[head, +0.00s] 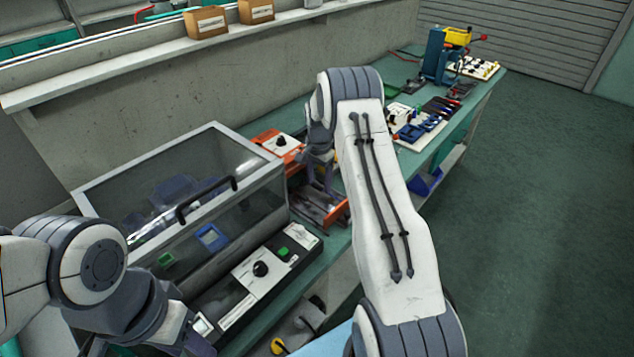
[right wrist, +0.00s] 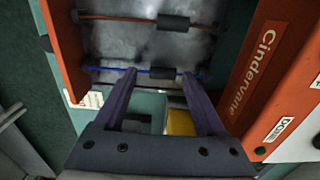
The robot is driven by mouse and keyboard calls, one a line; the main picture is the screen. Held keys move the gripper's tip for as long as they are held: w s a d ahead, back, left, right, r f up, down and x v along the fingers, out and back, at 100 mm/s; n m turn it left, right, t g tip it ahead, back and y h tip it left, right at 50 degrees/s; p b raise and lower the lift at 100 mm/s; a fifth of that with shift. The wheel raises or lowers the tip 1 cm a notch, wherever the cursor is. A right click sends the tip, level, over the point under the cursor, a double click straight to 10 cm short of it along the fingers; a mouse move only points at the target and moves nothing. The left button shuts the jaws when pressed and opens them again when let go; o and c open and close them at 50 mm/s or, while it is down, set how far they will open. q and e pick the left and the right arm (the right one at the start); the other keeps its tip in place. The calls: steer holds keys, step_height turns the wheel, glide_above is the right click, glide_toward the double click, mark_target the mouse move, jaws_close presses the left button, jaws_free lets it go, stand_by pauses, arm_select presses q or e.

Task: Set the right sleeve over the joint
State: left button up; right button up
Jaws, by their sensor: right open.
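My right gripper (right wrist: 160,76) is open, with its two dark fingers apart over an orange-sided fixture (right wrist: 68,50). A blue wire crosses the fixture, carrying a dark sleeve (right wrist: 164,72) that shows between the fingertips; contact cannot be told. A second dark sleeve (right wrist: 174,22) sits on an orange-brown wire farther up. I cannot make out a bare joint on either wire. In the head view the right gripper (head: 320,182) points down at the orange fixture (head: 322,212), partly behind my arm. My left gripper (head: 192,338) is at the bottom left; its fingers are not clear.
An orange unit (right wrist: 275,75) marked Cindervane stands close right of the fingers in the wrist view. A clear-lidded box (head: 215,190) and a black-and-white control panel (head: 262,270) stand left of the fixture. Tools lie on a white board (head: 420,140) farther along the bench.

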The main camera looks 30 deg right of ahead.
step_height(320, 180, up, 10)
steer(key=b, duration=0.1)
stand_by(0.4)
